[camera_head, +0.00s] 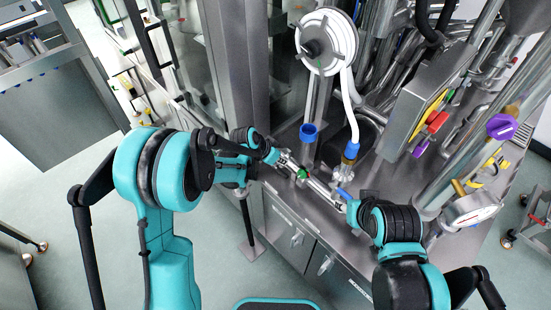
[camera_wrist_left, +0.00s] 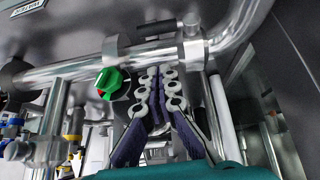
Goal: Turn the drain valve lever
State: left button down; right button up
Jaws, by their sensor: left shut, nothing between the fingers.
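A steel pipe with valve fittings (camera_wrist_left: 90,66) runs across the wrist view. It carries a green knob (camera_wrist_left: 108,80), which also shows in the head view (camera_head: 302,174). A dark bar-like handle (camera_wrist_left: 157,28) sits above the pipe beside a steel block; I cannot tell for certain which part is the drain valve lever. My left gripper (camera_wrist_left: 158,72) is shut and empty, its fingertips just beneath the pipe, right of the green knob. In the head view the left gripper (camera_head: 283,160) reaches towards the pipe from the left. My right gripper's fingers are not clear near the blue fitting (camera_head: 344,194).
A steel counter with cabinet doors (camera_head: 300,238) stands below the pipe. Open floor (camera_head: 60,190) lies to the left.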

aim_at(280, 171)
pick_arm(q)
jog(key=shift+s+f+b, duration=0.15)
jog(key=shift+f+b, duration=0.4)
jog(key=shift+f, duration=1.85)
jog(key=shift+s+d+f+b, duration=0.15)
jog(key=shift+s+f+b, duration=0.15)
jog(key=shift+f+b, duration=0.45)
